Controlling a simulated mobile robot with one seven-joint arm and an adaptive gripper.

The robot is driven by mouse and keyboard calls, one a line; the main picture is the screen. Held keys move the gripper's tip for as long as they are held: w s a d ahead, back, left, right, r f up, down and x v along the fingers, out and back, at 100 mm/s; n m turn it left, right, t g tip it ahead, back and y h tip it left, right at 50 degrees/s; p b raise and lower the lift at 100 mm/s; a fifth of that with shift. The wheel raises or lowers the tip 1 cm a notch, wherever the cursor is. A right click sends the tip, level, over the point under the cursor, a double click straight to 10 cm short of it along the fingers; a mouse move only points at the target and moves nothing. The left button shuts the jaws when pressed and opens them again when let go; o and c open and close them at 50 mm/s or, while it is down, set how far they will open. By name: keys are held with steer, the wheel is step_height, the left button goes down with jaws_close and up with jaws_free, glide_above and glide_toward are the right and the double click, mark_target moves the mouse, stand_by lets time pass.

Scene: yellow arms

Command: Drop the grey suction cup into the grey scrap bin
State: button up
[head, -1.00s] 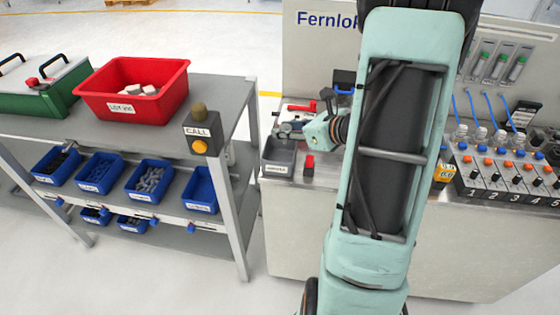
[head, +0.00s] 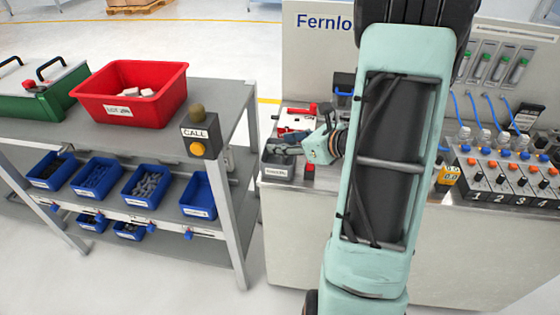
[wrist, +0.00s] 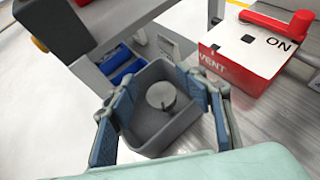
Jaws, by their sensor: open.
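The grey scrap bin (head: 277,170) stands at the left end of the bench, with a white label on its front. In the wrist view the bin (wrist: 186,128) is below my gripper. A round grey piece, the suction cup (wrist: 161,95), shows within the bin's walls; I cannot tell whether it lies on the bin's floor. My gripper (wrist: 163,90) is open, its blue-padded fingers apart on either side of the cup and not touching it. In the head view my gripper (head: 286,147) is at the bin, and the cup cannot be made out.
A red and white vent box (wrist: 250,55) with a red lever stands close to the bin. A small red block (head: 309,171) is beside the bin on the bench. The shelf cart with the red tote (head: 130,105) and call button post (head: 199,135) stands to the left.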

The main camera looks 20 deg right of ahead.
steer(key=v, duration=1.2)
